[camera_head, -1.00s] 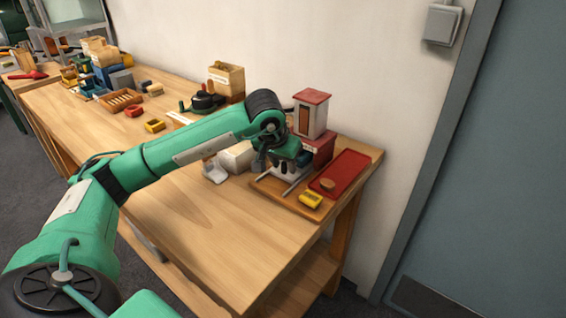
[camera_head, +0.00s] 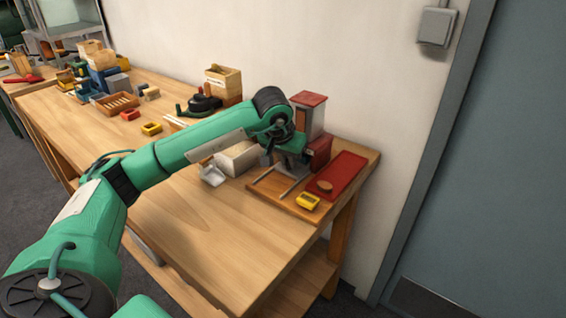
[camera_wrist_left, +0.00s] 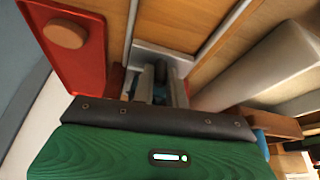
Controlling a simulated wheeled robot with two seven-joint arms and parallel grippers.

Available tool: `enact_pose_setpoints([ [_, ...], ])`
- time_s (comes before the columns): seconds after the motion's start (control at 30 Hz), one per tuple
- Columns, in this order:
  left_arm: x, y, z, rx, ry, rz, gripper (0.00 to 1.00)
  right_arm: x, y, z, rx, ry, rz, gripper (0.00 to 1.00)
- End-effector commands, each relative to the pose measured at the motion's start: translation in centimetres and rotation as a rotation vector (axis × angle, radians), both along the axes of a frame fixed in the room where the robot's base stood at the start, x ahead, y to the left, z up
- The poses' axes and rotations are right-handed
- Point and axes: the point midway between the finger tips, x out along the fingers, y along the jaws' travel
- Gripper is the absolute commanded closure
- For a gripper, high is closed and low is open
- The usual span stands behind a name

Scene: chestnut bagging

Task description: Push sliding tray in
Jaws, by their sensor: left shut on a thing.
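The sliding tray (camera_wrist_left: 160,57) is a grey metal piece between two metal rails on a wooden base in the left wrist view. In the head view, my left gripper (camera_head: 289,165) is over the rails, close in front of the red and white dispenser tower (camera_head: 310,114), and the arm hides most of the tray. In the left wrist view, my left gripper (camera_wrist_left: 160,84) is shut on a dark upright part of the sliding tray. How far the tray sits inside the tower is hidden. My right gripper is out of view.
A red tray (camera_head: 344,170) with a round brown piece (camera_head: 325,187) lies right of the rails. A yellow box (camera_head: 308,202) stands at the base's front corner. A white block (camera_head: 237,158) and a small scoop (camera_head: 212,176) are left of the rails. The front tabletop is clear.

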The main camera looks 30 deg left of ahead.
Motion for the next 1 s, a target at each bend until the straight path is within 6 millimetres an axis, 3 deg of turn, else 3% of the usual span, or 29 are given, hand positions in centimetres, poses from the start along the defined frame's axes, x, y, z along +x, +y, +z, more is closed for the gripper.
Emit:
enact_pose_setpoints([
  [0.2,0.3,0.1,0.4,-0.002,-0.013,0.002,1.0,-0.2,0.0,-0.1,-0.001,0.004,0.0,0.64],
  [0.23,0.3,0.1,0.4,-0.002,-0.014,0.002,0.84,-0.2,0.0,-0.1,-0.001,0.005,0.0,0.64],
  [0.33,0.2,0.1,0.3,-0.002,-0.013,0.002,0.64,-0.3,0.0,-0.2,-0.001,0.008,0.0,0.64],
  [0.73,-0.1,0.0,1.0,-0.002,-0.01,0.001,0.64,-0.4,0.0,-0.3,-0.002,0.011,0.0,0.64],
  [1.0,-2.1,-0.1,6.0,-0.001,-0.015,-0.001,0.64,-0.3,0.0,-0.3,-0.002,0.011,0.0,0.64],
])
